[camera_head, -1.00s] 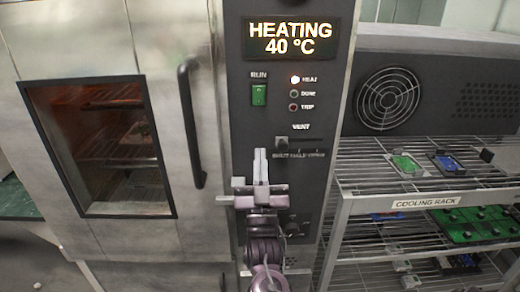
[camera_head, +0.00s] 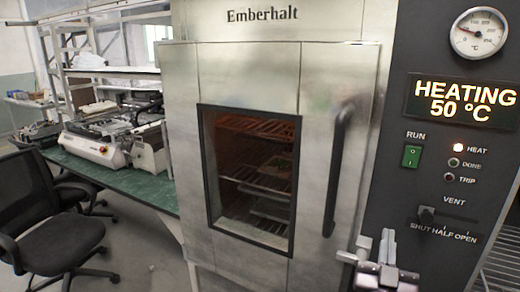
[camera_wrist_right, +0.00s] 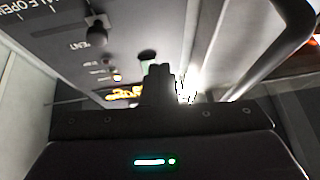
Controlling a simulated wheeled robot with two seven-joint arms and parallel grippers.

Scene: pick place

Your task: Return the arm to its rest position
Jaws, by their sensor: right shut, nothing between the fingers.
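My right gripper (camera_head: 388,245) is at the bottom right of the head view, in front of the oven's lower right side and below the vent slider. Its fingers are together and empty. In the right wrist view the shut fingers (camera_wrist_right: 159,85) point toward the oven's control panel (camera_wrist_right: 85,60). The oven (camera_head: 330,70) has a closed steel door with a dark vertical handle (camera_head: 338,170). Its display (camera_head: 462,97) reads HEATING 50 °C. The green RUN switch (camera_head: 412,156) and the lit HEAT lamp (camera_head: 458,147) show on the panel. My left gripper does not show.
A vent slider (camera_head: 426,214) is above and right of the gripper. A green-topped bench (camera_head: 120,182) with a white machine (camera_head: 95,145) stands at the left. A black office chair (camera_head: 50,235) is at the lower left. Open floor (camera_head: 150,262) lies between chair and oven.

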